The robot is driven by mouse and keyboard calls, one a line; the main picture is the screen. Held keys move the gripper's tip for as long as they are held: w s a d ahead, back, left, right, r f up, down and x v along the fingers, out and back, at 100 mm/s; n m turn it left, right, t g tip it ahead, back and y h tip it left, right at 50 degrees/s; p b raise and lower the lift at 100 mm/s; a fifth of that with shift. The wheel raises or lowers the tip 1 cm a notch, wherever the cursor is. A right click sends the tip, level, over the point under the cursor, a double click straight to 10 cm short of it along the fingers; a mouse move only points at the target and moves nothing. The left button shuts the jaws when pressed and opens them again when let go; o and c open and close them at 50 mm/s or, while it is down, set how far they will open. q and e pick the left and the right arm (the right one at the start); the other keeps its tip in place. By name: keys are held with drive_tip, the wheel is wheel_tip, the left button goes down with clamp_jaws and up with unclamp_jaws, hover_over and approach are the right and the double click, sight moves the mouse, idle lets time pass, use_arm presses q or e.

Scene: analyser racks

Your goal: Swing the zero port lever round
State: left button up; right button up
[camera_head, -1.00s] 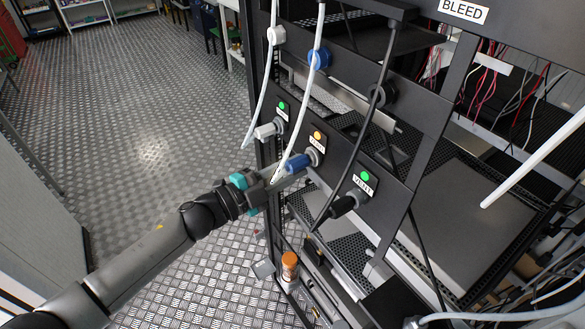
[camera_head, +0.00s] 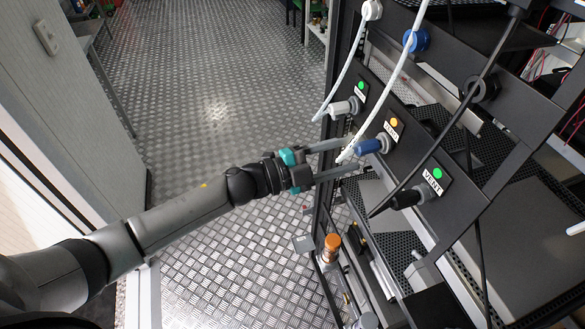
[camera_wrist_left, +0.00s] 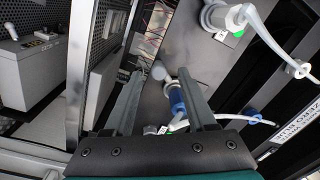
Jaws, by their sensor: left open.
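The zero port lever (camera_head: 369,147) is the blue handle on the black panel, by the orange light and between the white and black handles. It sticks out to the left in the head view. In the left wrist view the blue lever (camera_wrist_left: 176,103) shows between the fingers, close to the right-hand one. My left gripper (camera_head: 348,157) is open, with its fingertips just short of the lever or beside it. I cannot tell whether a finger touches it. A white tube end (camera_head: 346,156) hangs in front of the lever. My right gripper is not in view.
The white handle (camera_head: 341,108) with a green light is up and left of the lever. The black vent handle (camera_head: 407,199) is down and right. A dark hose (camera_head: 425,155) hangs across the panel. An orange-capped bottle (camera_head: 332,247) is below. The floor left is clear.

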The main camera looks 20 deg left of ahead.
use_arm(q)
drive_tip(key=b+v, duration=0.1)
drive_tip(key=v, duration=1.1)
drive_tip(key=shift+b, duration=0.4)
drive_tip(key=w+a+f+n+t+y+b, duration=0.15)
drive_tip(key=a+f+n+y, duration=0.25)
drive_tip(key=f, duration=0.5)
drive_tip(key=w+a+f+n+t+y+b, duration=0.1)
drive_tip(key=a+f+n+y+b, duration=0.25)
drive_tip(key=f, duration=0.65)
drive_tip(key=s+a+f+n+g+y+b, duration=0.1)
drive_tip(key=s+a+f+n+y, duration=0.15)
drive_tip(key=f, duration=0.65)
drive_tip(key=s+a+f+n+g+y+b, duration=0.1)
drive_tip(key=s+a+f+n+y, duration=0.2)
drive_tip(key=f, duration=0.6)
drive_tip(key=s+d+f+n+g+y+b, duration=0.1)
drive_tip(key=s+f+n+g+b, duration=0.3)
drive_tip(key=s+f, duration=0.9)
drive_tip(key=s+d+f+n+g+b, duration=0.1)
drive_tip(key=s+d+f+g, duration=0.2)
drive_tip(key=s+f, duration=0.3)
drive_tip(key=s+d+f+n+g, duration=0.2)
drive_tip(key=s+d+f+g, duration=0.2)
drive_tip(key=s, duration=1)
wheel_tip(320, 180, down, 3)
drive_tip(key=shift+s+d+r+b, duration=0.2)
drive_tip(key=shift+r+b, duration=0.05)
drive_tip(key=shift+b, duration=0.15)
